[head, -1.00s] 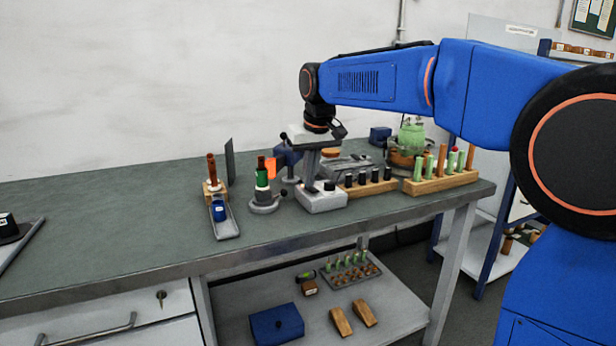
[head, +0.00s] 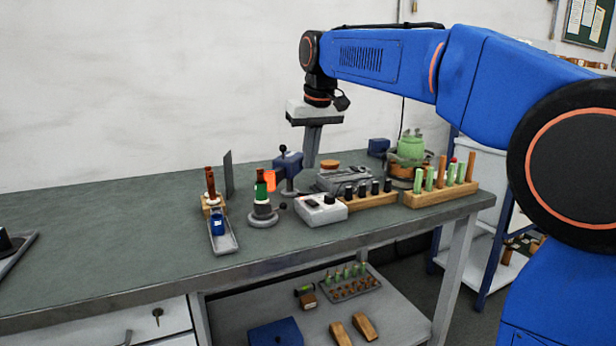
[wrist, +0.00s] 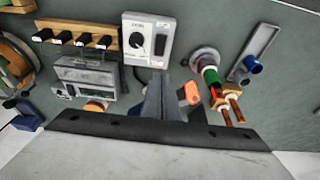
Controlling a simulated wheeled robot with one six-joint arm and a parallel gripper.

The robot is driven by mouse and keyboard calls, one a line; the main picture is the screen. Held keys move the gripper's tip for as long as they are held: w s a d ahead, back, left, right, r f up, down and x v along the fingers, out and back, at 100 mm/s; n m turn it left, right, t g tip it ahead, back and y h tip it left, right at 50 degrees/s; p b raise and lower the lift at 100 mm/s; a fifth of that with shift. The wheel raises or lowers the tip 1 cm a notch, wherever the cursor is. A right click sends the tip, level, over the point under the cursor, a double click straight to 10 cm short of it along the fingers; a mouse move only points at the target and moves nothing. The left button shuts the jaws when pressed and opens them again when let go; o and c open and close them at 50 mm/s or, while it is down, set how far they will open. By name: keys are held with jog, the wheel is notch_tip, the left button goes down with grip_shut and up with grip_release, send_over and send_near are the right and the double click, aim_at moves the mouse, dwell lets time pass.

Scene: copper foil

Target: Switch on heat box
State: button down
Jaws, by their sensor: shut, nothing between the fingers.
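A small pale box with a black dial, which I take to be the heat box (head: 321,209), sits on the bench. In the wrist view the box (wrist: 135,52) shows a round black knob on a white face and a smaller dark part beside it. I cannot tell its switch setting. My gripper (head: 309,164) points down, shut and empty, above and behind the box, apart from it. In the wrist view my gripper (wrist: 163,88) is below the box in the picture.
A round-based holder with a green piece (head: 262,192) stands left of the box. Wooden racks (head: 440,194), a grey case (head: 345,178) and a green pot (head: 409,150) are to the right. The bench's left is mostly clear.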

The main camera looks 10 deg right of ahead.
jog(key=shift+w+v, duration=0.2)
jog(key=shift+v, duration=0.65)
jog(key=shift+w+v, duration=0.15)
jog(key=shift+v, duration=0.7)
jog(key=shift+w+v, duration=0.2)
jog(key=shift+v, duration=0.7)
jog(key=shift+a+r, duration=0.1)
jog(key=shift+r, duration=0.05)
jog(key=s+d+f+m, duration=0.1)
jog(key=s+d+f, duration=0.45)
jog(key=s, duration=0.35)
jog(key=s+d+f, duration=0.5)
jog(key=s+f, duration=0.1)
jog(key=s, duration=0.3)
jog(key=s+d+f+m, duration=0.1)
jog(key=s+d+f, duration=0.2)
jog(key=s+f, duration=0.5)
jog(key=s+d+f+m+t, duration=0.1)
jog(key=s+d+f, duration=0.1)
jog(key=s+f, duration=0.7)
notch_tip(320, 180, down, 4)
jog(key=shift+s+d+f+t+h, duration=0.1)
jog(key=shift+s+d+t+h, duration=0.1)
jog(key=shift+d+t+h, duration=0.15)
